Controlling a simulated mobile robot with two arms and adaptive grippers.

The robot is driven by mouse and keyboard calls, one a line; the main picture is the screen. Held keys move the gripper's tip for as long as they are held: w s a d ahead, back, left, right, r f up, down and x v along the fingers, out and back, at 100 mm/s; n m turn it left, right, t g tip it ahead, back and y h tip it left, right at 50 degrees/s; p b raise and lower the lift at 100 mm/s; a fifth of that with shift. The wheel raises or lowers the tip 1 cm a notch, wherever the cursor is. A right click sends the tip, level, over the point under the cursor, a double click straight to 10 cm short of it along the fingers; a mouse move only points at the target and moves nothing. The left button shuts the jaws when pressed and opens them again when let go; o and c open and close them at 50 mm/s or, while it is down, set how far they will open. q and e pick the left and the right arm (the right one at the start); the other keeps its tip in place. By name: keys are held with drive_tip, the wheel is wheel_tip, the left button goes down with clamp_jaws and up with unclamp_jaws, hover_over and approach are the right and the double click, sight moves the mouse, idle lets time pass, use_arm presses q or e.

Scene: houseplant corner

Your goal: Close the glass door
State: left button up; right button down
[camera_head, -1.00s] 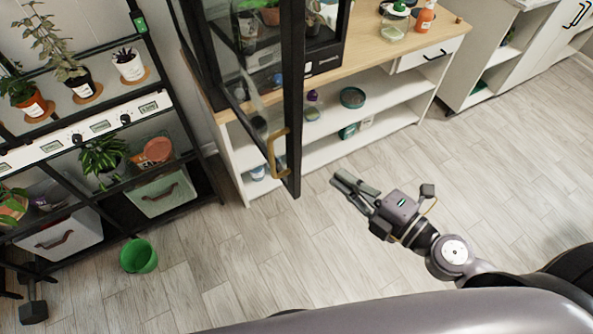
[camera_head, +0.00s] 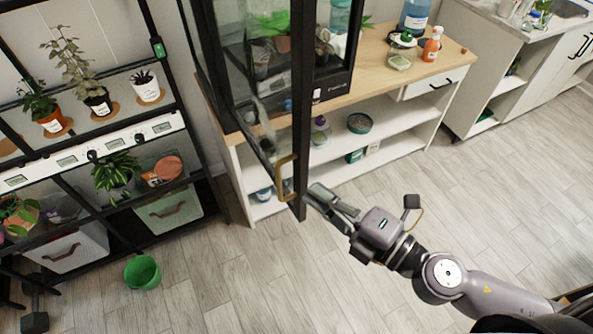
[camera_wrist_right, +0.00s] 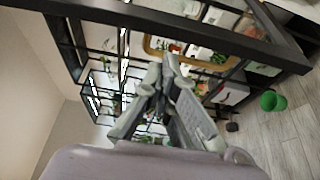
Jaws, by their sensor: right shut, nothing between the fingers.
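The glass door (camera_head: 250,90) of the black-framed cabinet stands open in the head view, swung out toward me past the wooden counter. Its brass handle (camera_head: 284,178) is near the lower end of the door's black outer edge. My right gripper (camera_head: 312,195) is shut and empty, with its fingertips right beside the door's outer edge, close to the handle. I cannot tell whether they touch it. In the right wrist view, the shut fingers (camera_wrist_right: 168,68) point at the door's frame and the brass handle (camera_wrist_right: 190,52). My left gripper is in neither view.
The cabinet stands on a wooden counter (camera_head: 375,65) with white shelves below. A black plant rack (camera_head: 95,140) with several pots is at the left. A green bucket (camera_head: 142,272) and a dumbbell (camera_head: 35,318) are on the floor.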

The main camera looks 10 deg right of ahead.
sight(296, 179)
drive_tip(key=p+x, duration=0.1)
drive_tip(key=x, duration=0.1)
drive_tip(key=p+x, duration=0.2)
drive_tip(key=shift+w+a+r, duration=0.1)
drive_tip(key=shift+a+r, duration=0.15)
drive_tip(key=shift+w+a+f, duration=0.2)
drive_tip(key=shift+w+a, duration=0.2)
drive_tip(key=shift+w, duration=0.05)
